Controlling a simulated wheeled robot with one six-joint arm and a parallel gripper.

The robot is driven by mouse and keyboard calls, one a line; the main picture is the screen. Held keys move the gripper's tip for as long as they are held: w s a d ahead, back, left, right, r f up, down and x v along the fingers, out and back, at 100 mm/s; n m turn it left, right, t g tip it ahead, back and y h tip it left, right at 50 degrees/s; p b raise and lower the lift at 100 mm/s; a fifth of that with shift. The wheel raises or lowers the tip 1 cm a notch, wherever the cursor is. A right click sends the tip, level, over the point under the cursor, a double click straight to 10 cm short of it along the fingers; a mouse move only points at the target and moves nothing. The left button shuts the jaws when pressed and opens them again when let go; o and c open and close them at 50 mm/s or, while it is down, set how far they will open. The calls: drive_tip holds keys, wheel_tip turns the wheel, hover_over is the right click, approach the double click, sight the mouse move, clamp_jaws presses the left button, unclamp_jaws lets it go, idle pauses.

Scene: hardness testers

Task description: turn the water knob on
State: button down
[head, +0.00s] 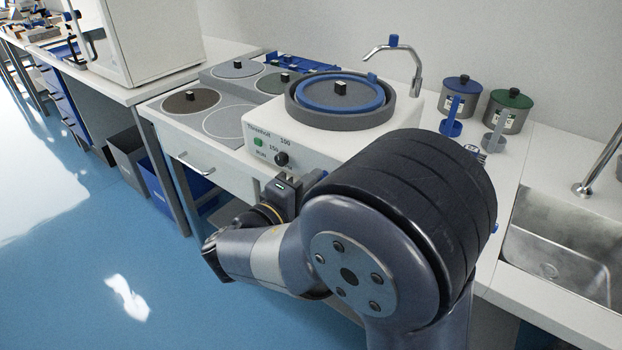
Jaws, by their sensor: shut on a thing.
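The grinder-polisher (330,140) stands on the bench, with a green button (258,142) and a black dial (281,159) on its front panel. My gripper (312,181) is at this front panel, just right of and below the dial. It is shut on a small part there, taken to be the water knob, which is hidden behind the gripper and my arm. The fingertips are not clearly seen.
Polishing discs (191,101) lie on the left bench. Two lidded canisters, blue (460,98) and green (508,110), stand at the right. A steel sink (560,250) is far right. The blue floor (90,250) at the left is clear.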

drive_tip(key=shift+n, duration=0.4)
drive_tip(key=c, duration=1.5)
unclamp_jaws()
drive_tip(key=shift+o, duration=0.2)
drive_tip(key=v, duration=1.1)
drive_tip(key=shift+p, duration=0.45)
drive_tip(key=shift+w, duration=0.1)
drive_tip(key=x, duration=1)
drive_tip(key=shift+w+d+b, duration=0.3)
drive_tip(key=shift+b, duration=0.1)
